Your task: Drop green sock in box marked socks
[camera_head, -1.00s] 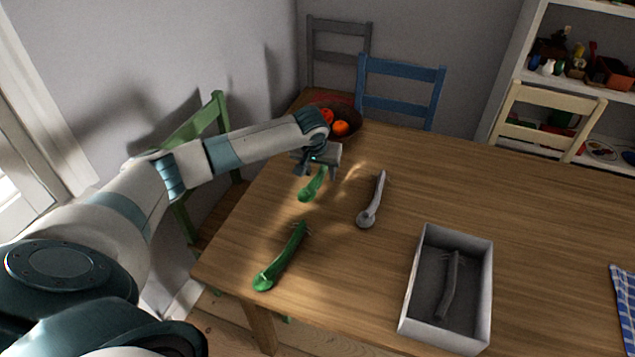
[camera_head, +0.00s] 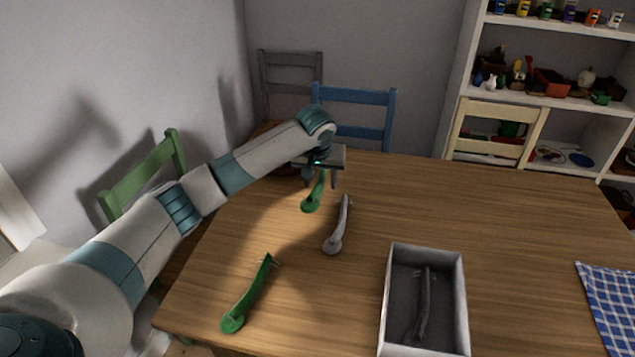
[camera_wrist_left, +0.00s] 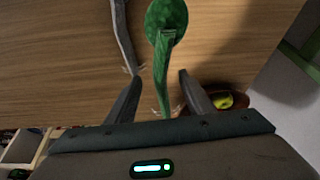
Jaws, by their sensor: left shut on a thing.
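My left gripper (camera_head: 321,180) is shut on a green sock (camera_head: 312,199), which hangs over the far left part of the table. The held sock (camera_wrist_left: 162,70) also shows between the fingers in the left wrist view. A second green sock (camera_head: 246,297) lies on the table near its front left edge. An open grey-white box (camera_head: 456,290) stands at the front right with a dark grey sock (camera_head: 424,305) inside. I see no readable marking on it. My right gripper is not in view.
A light grey sock (camera_head: 338,228) lies on the wooden table (camera_head: 520,225) between the held sock and the box. A blue checked cloth (camera_head: 610,297) is at the right. Chairs stand around the table, with a white shelf (camera_head: 545,97) behind. The table's back right is clear.

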